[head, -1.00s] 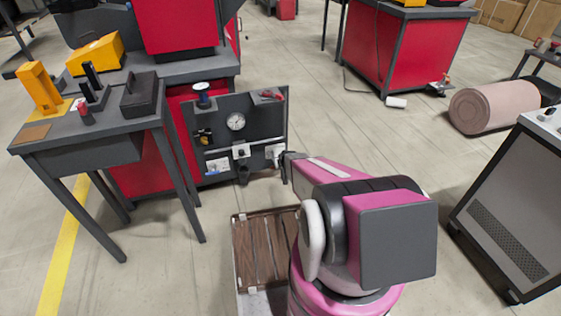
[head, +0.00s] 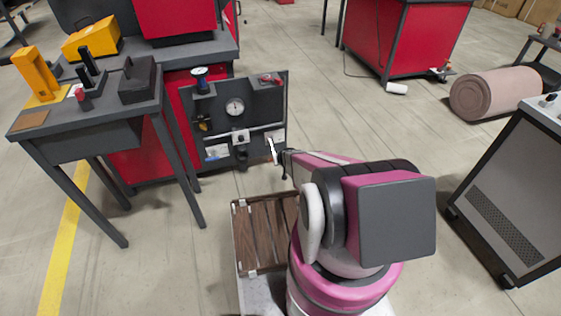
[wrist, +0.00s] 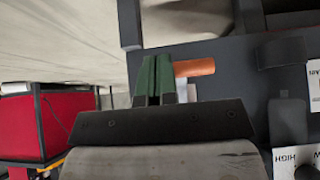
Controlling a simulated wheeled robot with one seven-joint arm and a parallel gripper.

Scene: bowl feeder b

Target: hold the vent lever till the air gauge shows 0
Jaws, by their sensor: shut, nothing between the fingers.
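The dark panel (head: 222,110) stands in front of the red machine in the head view. Its round white air gauge (head: 235,106) is too small to read. My gripper (wrist: 156,75) is shut and empty, its two green fingers together in the wrist view. An orange cylindrical grip (wrist: 195,67), which looks like the vent lever's, is just right of the fingertips; whether they touch it I cannot tell. In the head view my gripper is at the panel's lower right corner, beside a white sliver (head: 272,150) that I cannot identify.
A grey table (head: 85,127) with fixtures stands left. A slatted wooden pallet (head: 262,235) lies below the panel. A grey cabinet (head: 520,190) is at right. Floor behind my arm is open.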

